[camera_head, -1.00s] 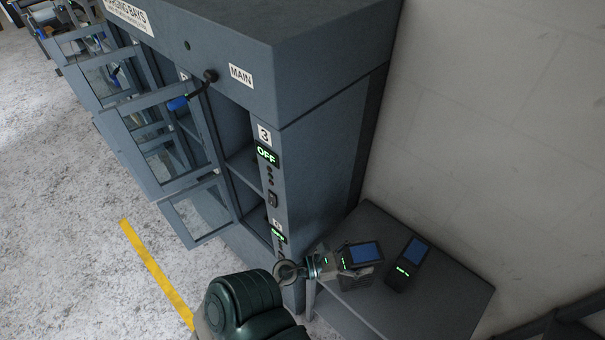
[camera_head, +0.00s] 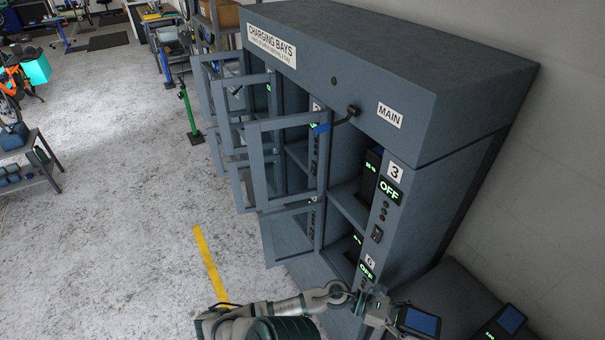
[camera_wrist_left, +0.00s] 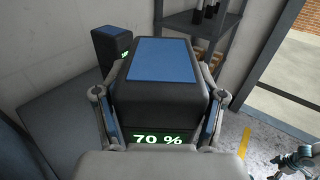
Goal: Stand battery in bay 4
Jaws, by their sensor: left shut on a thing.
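My left gripper (camera_head: 384,311) is shut on a dark battery with a blue top (camera_head: 418,320), at the near right end of the charging cabinet (camera_head: 400,70). In the left wrist view the held battery (camera_wrist_left: 160,85) sits between both fingers and its display reads 70 %. A second blue-topped battery (camera_head: 505,322) stands to its right, on the low grey table. Bay 4's number is not readable; the far lower bays are largely hidden behind open doors. A jointed grey part (camera_wrist_left: 303,160) at the wrist view's lower right may be my right gripper; its jaws are unclear.
Framed cabinet doors (camera_head: 285,160) stand open into the aisle. Dark batteries stand in bay 3 (camera_head: 370,175) and in the bay below, marked 6 (camera_head: 353,248). Both displays read OFF. A yellow floor line (camera_head: 209,262) runs beside the cabinet; the floor to its left is clear.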

